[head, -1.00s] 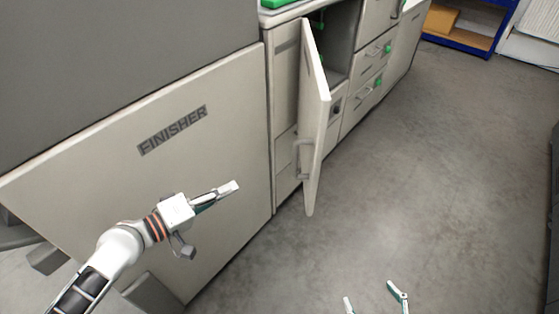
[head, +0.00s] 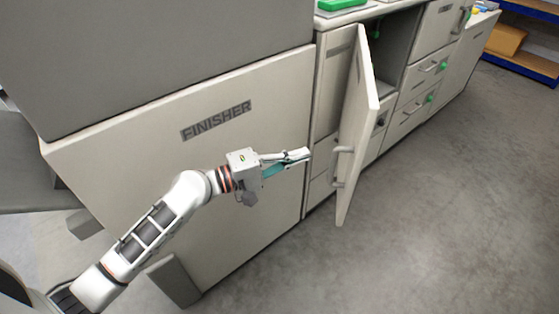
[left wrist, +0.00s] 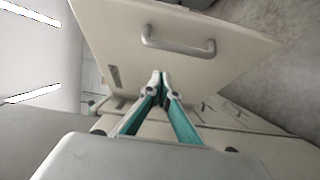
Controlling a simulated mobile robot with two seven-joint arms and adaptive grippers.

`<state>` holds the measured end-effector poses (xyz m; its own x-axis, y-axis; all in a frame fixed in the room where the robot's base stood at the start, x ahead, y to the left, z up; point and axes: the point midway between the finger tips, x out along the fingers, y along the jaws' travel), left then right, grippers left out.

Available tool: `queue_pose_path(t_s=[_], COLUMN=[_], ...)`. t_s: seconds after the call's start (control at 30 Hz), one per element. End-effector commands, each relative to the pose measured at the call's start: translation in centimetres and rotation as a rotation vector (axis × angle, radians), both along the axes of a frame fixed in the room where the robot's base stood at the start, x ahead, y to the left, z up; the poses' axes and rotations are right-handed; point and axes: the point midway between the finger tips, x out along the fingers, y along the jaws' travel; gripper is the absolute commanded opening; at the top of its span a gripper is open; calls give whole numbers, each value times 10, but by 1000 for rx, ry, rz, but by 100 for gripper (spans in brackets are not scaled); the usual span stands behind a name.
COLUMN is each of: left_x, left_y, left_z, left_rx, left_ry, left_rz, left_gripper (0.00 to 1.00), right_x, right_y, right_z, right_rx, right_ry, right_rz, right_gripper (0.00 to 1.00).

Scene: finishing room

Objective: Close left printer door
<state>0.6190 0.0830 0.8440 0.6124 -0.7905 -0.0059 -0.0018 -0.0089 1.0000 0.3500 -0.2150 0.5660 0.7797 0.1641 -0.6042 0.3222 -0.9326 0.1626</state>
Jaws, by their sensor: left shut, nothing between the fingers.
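The left printer door (head: 358,130) stands open in the head view, a tall beige panel swung out from the cabinet front. Its grey bar handle (head: 341,166) is on the face turned to the left. My left gripper (head: 305,155) is shut and empty, just left of the door and apart from it. In the left wrist view the door (left wrist: 190,75) and its handle (left wrist: 179,42) show ahead of the shut fingertips (left wrist: 159,76). My right gripper is not in view.
The large finisher panel (head: 150,170) stands behind my left arm. The dark cabinet opening (head: 398,50) lies behind the door. Drawers with green catches (head: 430,82) are farther right. The grey floor (head: 450,200) at right is clear.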

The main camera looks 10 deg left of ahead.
Motion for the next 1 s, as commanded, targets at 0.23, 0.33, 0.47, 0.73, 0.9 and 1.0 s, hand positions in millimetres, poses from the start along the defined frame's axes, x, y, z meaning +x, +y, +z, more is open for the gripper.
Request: queue_pose_path(t_s=[0.23, 0.33, 0.47, 0.73, 0.9, 1.0], left_x=[1, 0, -1, -1, -1, 0], left_y=[-35, -42, -46, -46, -48, -51], left_z=[2, 1, -1, -2, -1, 0], left_rx=[-2, 0, 0, 1, 1, 1], left_ry=[-1, -1, 0, 1, 1, 1], left_rz=[-1, 0, 0, 0, 2, 7], left_gripper=[0, 0, 0, 0, 0, 0], right_x=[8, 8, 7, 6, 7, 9], right_y=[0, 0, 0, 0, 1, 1], right_z=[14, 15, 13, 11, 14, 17], right_rx=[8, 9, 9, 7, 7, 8], right_ry=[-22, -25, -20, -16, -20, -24], right_rz=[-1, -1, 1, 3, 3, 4], right_gripper=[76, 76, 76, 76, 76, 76])
